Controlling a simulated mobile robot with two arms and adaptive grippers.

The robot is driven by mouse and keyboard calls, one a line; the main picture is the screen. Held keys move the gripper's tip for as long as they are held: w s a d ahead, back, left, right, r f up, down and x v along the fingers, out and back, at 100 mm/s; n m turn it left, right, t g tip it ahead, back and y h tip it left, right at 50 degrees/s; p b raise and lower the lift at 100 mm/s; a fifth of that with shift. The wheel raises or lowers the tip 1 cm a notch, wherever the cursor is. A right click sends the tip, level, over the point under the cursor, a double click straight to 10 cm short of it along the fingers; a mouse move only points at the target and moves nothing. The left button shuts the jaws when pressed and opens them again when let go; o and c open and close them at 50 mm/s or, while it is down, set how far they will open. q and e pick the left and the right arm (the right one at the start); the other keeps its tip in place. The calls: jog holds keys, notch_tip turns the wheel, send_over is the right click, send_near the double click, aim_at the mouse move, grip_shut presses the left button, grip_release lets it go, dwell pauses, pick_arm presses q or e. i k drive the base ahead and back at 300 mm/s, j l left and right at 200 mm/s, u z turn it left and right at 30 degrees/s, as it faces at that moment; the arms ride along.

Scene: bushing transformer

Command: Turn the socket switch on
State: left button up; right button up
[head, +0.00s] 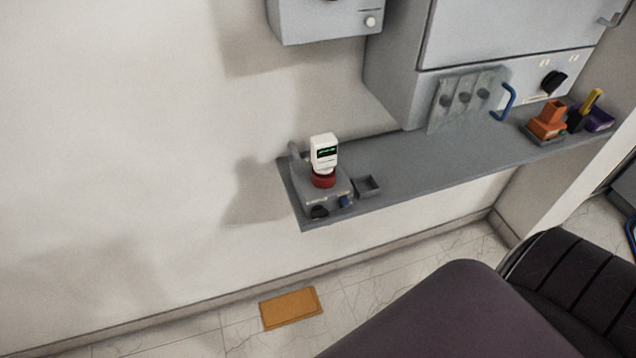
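A small grey box (328,203) stands at the left end of a grey wall shelf. Its front has a black knob (319,212) and a blue part (344,201). On top is a red round base (324,180) with a white device (324,152) with a lit green display. A black rotary knob (554,82) is on the lower front of the large grey cabinet at the right. I cannot tell for sure which of these is the socket switch, nor read their positions. Neither of my grippers is in view.
The wall shelf (430,165) runs to the right, with a small open tray (368,187), a blue handle (507,102) and an orange device (549,121). A grey wall box (325,22) hangs above. A tan slab (291,307) lies on the floor. The left wall is bare.

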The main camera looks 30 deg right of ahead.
aim_at(318, 211)
jog(key=i+l+z, duration=0.1)
jog(key=z, duration=0.85)
jog(key=l, duration=0.1)
